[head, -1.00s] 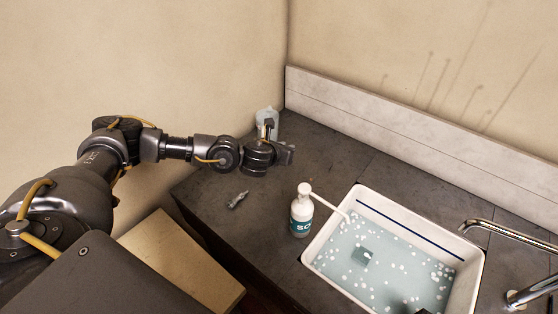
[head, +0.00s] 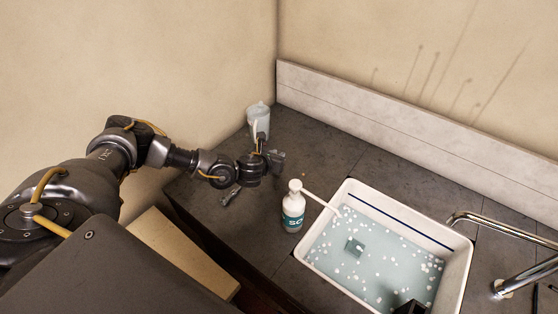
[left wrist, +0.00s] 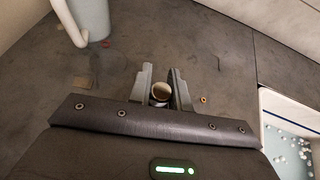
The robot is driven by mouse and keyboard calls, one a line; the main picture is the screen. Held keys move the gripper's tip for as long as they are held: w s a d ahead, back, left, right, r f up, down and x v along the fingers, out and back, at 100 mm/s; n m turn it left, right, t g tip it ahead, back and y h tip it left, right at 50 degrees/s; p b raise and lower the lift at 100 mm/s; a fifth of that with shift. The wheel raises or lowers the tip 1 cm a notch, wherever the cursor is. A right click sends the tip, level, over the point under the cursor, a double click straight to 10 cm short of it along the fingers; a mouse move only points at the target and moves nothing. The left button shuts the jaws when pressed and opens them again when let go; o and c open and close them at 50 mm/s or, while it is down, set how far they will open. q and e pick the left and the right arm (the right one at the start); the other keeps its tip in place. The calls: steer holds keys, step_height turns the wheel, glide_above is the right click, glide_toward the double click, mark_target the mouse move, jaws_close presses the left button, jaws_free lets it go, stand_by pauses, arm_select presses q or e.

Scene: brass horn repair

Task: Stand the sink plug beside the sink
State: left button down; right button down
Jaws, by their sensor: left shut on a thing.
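My left gripper (head: 275,160) is over the back left part of the dark counter. In the left wrist view its fingers (left wrist: 161,78) are shut on a small round thing (left wrist: 160,91) with a pale rim and a brown middle. This may be the sink plug, but I cannot tell for sure. In the head view the held thing is not clear. The white sink (head: 463,262) is to the right of the gripper, with bluish water and floating white bits.
A white pump bottle (head: 293,208) stands at the sink's left edge. A pale mug (head: 258,117) stands in the back corner. A small grey metal piece (head: 230,195) lies left of my gripper. A chrome tap (head: 500,226) is at right.

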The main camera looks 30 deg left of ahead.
arm_select(q)
step_height(320, 180, down, 3)
steer(key=shift+a+r, duration=0.1)
steer(key=shift+r, duration=0.1)
arm_select(e)
steer(key=shift+s+d+r, duration=0.25)
steer(key=shift+s+r, duration=0.05)
steer(key=shift+r, duration=0.1)
steer(key=shift+f, duration=0.1)
arm_select(q)
steer(key=shift+f, duration=0.2)
steer(key=c, duration=1.3)
jaws_free()
arm_select(e)
steer(key=shift+d, duration=0.1)
arm_select(q)
steer(key=shift+r, duration=0.1)
